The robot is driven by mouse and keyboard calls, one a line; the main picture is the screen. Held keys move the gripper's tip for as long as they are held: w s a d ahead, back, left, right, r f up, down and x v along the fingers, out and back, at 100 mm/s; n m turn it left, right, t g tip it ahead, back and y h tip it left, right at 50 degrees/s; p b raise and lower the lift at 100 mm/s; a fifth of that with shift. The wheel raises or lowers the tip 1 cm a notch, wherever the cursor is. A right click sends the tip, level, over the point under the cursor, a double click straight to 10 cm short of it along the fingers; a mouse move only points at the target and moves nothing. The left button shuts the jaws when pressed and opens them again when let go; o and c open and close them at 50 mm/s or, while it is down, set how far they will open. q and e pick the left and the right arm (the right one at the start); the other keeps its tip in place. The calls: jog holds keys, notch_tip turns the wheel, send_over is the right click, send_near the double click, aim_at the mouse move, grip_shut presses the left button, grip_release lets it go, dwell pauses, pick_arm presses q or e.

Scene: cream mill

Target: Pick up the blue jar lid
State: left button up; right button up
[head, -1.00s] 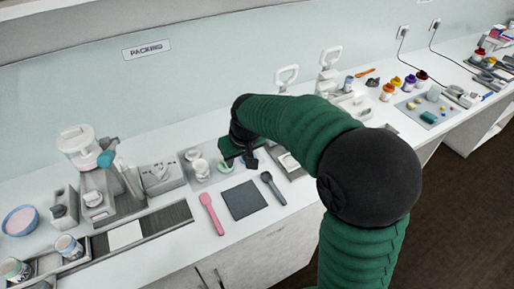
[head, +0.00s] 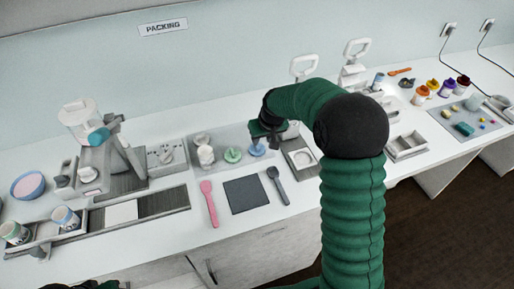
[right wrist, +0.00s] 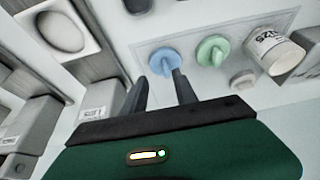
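The blue jar lid (head: 257,150), a round disc with a raised knob, lies on a grey mat (head: 236,134) at the middle of the counter. It also shows in the right wrist view (right wrist: 163,62), just beyond my fingertips. My right gripper (head: 268,138) is above and close to the lid in the head view. In the right wrist view my right gripper (right wrist: 160,86) has its two fingers apart with nothing between them. The lid's knob lies near the right fingertip; I cannot tell whether they touch. My left gripper is out of view.
A similar green lid (head: 232,155) lies left of the blue one, with a white jar (head: 205,155) beyond it. A dark square pad (head: 246,194), a pink spatula (head: 209,203) and a dark spoon (head: 276,185) lie in front. A tray with a white dish (head: 303,158) stands to the right.

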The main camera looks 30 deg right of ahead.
aim_at(258, 148)
jog(key=f, duration=0.2)
jog(key=w+d+f, duration=0.1)
jog(key=a, duration=0.3)
jog(key=shift+f, duration=0.3)
jog(key=shift+a, duration=0.2)
grip_shut()
jog(key=shift+s+d+f, duration=0.1)
jog(key=shift+s+d, duration=0.05)
jog(key=shift+d, duration=0.45)
jog(key=shift+a, duration=0.4)
jog(key=shift+w+r, duration=0.25)
jog(key=shift+r, duration=0.1)
jog(key=shift+w+r, duration=0.25)
jog(key=shift+r, duration=0.65)
jog(key=s+a, duration=0.2)
jog(key=a, duration=0.1)
jog(key=s+a+r+b, duration=0.1)
jog(key=s+a, duration=0.2)
jog(key=a, duration=0.1)
jog(key=s+a+r+b, duration=0.1)
jog(key=s+a, duration=0.2)
jog(key=a, duration=0.1)
jog(key=shift+s+r, duration=0.15)
jog(key=shift+s+a, duration=0.2)
jog(key=shift+s, duration=0.2)
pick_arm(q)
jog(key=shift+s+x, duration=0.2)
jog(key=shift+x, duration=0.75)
